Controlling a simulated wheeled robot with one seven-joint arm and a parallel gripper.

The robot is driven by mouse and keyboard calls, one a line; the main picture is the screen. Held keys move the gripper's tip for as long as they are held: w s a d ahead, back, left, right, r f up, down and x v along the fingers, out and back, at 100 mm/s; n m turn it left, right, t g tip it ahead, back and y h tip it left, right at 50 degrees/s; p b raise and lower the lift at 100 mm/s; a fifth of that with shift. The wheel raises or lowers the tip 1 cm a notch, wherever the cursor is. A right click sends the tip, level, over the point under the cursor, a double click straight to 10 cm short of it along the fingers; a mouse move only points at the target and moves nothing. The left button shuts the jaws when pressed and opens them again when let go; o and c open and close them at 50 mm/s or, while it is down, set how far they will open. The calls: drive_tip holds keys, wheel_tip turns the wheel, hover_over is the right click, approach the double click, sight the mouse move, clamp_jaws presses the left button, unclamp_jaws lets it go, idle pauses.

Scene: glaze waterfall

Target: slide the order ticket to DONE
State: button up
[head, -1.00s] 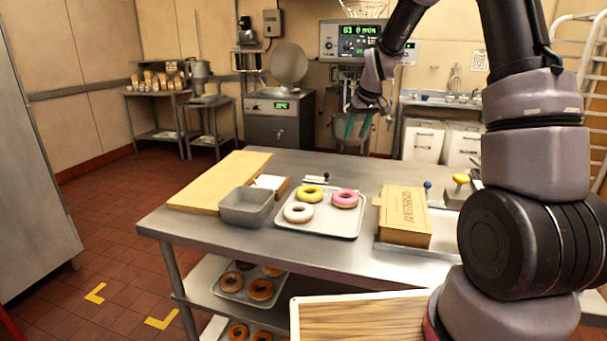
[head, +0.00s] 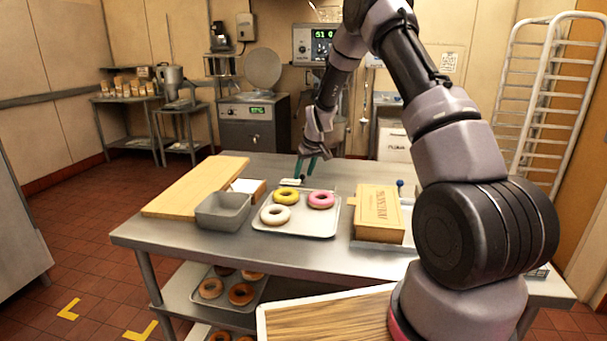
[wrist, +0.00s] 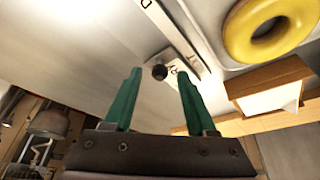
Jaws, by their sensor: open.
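A pale lettered strip (wrist: 172,30) lies on the steel table behind the donut tray. A small dark round knob (wrist: 160,72) stands on its near end, beside partly readable letters. I take this knobbed piece for the order ticket; its full outline is unclear. In the head view the strip (head: 289,183) is small and partly hidden by my gripper (head: 305,171). In the wrist view, my gripper (wrist: 161,78) is open, with green fingers on either side of the knob in the picture. I cannot tell whether either finger touches it. The word DONE is not readable.
The donut tray (head: 325,229) holds yellow, pink and white donuts just in front of the strip. A grey bin (head: 222,212), a wooden board (head: 190,190) and a white card (head: 243,186) on a wooden block are left. A cardboard box (head: 378,212) is right.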

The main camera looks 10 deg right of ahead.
drive_tip(key=shift+w+f, duration=0.1)
drive_tip(key=shift+f, duration=0.25)
clamp_jaws()
idle(1.2)
